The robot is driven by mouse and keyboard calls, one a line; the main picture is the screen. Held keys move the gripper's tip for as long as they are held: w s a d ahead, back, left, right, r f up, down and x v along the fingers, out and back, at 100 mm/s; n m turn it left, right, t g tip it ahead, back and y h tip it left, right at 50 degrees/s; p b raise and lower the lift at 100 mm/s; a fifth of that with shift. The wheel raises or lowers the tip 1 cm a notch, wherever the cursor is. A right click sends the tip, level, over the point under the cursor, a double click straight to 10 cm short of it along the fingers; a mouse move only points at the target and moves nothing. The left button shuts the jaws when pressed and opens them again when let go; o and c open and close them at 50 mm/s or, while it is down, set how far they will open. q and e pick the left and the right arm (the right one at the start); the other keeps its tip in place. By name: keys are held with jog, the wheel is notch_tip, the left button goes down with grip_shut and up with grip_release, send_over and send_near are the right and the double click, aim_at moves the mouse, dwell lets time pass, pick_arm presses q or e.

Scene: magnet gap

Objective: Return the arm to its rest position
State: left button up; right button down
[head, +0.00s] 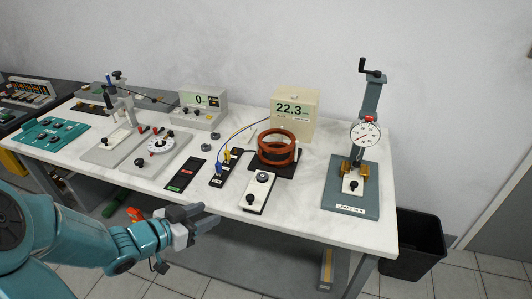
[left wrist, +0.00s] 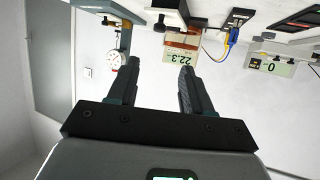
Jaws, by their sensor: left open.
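My left gripper (head: 208,215) is in front of the table's front edge in the head view, with its teal arm coming in from the lower left. Its jaws are open and empty; in the left wrist view the two dark fingers (left wrist: 157,90) stand apart with nothing between them. The wrist picture is upside down, with the table's things along its top. The right gripper is not in view.
The white table (head: 285,222) holds a copper coil (head: 277,147), a display box reading 22.3 (head: 296,114), a crank stand with a dial gauge (head: 365,135), a small switch box (head: 258,190) and a dark strip (head: 186,175). A black bin (head: 415,245) stands at the right.

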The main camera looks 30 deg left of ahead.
pick_arm(q)
jog(key=w+d+f+g+h, duration=0.1)
jog(key=d+f+g+h, duration=0.2)
jog(key=d+f, duration=0.75)
jog(key=w+d+f+g+h, duration=0.25)
jog(key=d+f, duration=0.45)
jog(key=d, duration=0.6)
jog(key=s+d+f+n+g+y, duration=0.2)
jog(key=s+f+g, duration=0.5)
jog(key=s+f, duration=0.4)
jog(key=shift+s+f+n+y, duration=0.15)
jog(key=shift+s+n+y, duration=0.75)
jog(key=shift+s, duration=0.2)
jog(key=shift+w+g, duration=0.1)
jog(key=shift+g, duration=0.15)
